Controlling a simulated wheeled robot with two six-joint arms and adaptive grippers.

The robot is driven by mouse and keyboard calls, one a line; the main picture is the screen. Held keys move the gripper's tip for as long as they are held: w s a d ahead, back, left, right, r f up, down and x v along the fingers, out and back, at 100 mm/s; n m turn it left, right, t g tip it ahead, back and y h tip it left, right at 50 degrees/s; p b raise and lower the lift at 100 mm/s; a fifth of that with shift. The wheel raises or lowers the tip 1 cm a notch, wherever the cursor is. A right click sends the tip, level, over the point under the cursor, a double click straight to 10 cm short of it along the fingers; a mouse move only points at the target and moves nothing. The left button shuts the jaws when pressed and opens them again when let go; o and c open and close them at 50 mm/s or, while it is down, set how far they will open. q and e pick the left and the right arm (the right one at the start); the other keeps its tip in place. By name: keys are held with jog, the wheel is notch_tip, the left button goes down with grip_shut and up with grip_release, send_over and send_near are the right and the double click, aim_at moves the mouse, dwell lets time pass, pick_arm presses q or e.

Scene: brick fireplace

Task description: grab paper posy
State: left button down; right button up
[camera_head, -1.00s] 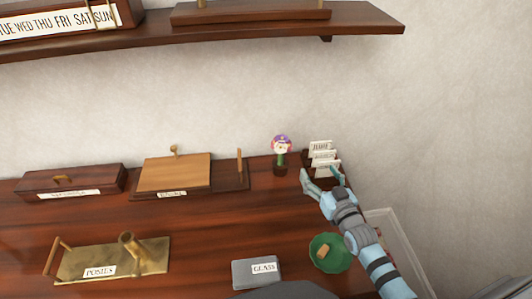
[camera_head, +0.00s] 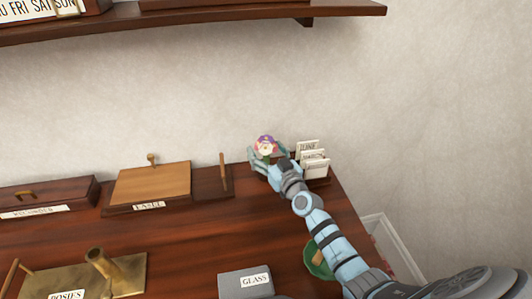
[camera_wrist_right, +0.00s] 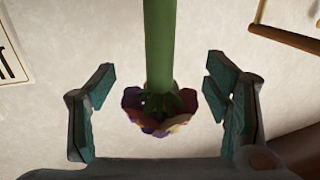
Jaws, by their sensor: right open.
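The paper posy (camera_head: 265,146) has a purple, white and pink flower head on a green stem and stands near the back of the desk. My right gripper (camera_head: 268,160) is at the posy, its fingers on either side of it. In the right wrist view the green stem (camera_wrist_right: 160,45) and the flower head (camera_wrist_right: 160,112) lie between the two open fingers of the gripper (camera_wrist_right: 163,100), with a gap on each side. The posy's base is hidden behind my gripper in the head view. My left gripper is not in view.
A card holder with white cards (camera_head: 313,160) stands close to the right of my gripper. An easel-like wooden board (camera_head: 150,184) is to the left. A green round dish (camera_head: 318,262), a grey GLASS box (camera_head: 245,283) and a brass POSIES stand (camera_head: 75,277) are nearer.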

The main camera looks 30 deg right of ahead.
jog(key=shift+w, duration=0.1)
jog(key=c, duration=1.3)
jog(key=shift+r, duration=0.1)
